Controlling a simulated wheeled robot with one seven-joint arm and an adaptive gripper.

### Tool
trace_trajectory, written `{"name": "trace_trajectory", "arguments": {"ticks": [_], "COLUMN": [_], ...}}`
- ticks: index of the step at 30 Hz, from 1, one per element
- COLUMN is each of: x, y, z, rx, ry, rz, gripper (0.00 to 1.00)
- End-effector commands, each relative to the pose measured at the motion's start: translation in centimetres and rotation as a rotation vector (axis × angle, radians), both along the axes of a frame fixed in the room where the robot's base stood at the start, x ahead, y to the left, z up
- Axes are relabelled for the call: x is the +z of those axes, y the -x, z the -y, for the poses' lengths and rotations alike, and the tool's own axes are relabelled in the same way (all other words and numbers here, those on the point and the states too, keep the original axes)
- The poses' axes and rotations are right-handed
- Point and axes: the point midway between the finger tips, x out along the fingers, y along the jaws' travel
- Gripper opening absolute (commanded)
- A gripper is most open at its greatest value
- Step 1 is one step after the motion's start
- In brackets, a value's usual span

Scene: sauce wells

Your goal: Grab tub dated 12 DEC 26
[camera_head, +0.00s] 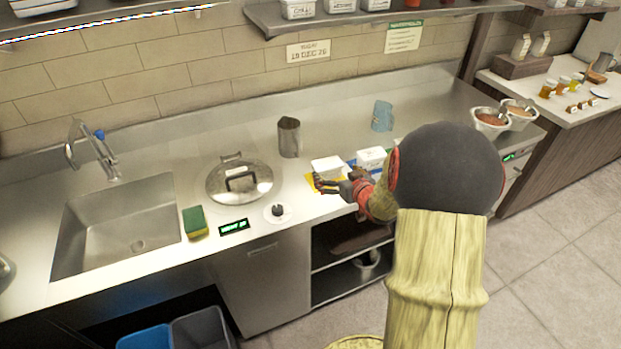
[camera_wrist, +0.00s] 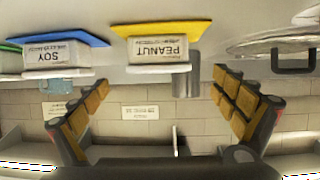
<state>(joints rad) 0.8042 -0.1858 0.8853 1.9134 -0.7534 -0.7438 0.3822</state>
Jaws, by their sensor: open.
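A white tub labelled PEANUT (camera_wrist: 157,50) stands on a yellow mat (camera_wrist: 165,28), upside down in the wrist view. It is the white tub (camera_head: 327,167) near my gripper in the head view. A second tub labelled SOY (camera_wrist: 55,58) has a blue mat (camera_wrist: 75,38) and also shows in the head view (camera_head: 371,156). The date lines are too small to read. My gripper (camera_wrist: 161,84) is open and empty, its fingers spread to either side of the PEANUT tub, apparently short of it. In the head view my gripper (camera_head: 330,184) is at the tub's front.
A lidded pot (camera_head: 240,180), a steel jug (camera_head: 289,138) and a blue jug (camera_head: 382,116) stand on the counter. A sign reading TODAY 19 DEC 26 (camera_head: 308,51) hangs on the wall. A green mat edge (camera_wrist: 10,48) shows beside SOY. The sink (camera_head: 118,225) is left.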

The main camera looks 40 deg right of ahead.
Motion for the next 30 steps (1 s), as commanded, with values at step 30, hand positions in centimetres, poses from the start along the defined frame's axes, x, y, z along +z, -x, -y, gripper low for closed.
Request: {"name": "trace_trajectory", "arguments": {"ticks": [30], "x": [-2.4], "y": [-7.0], "z": [2.2], "rx": [0.001], "ry": [0.0], "rz": [0.004], "gripper": [0.94]}}
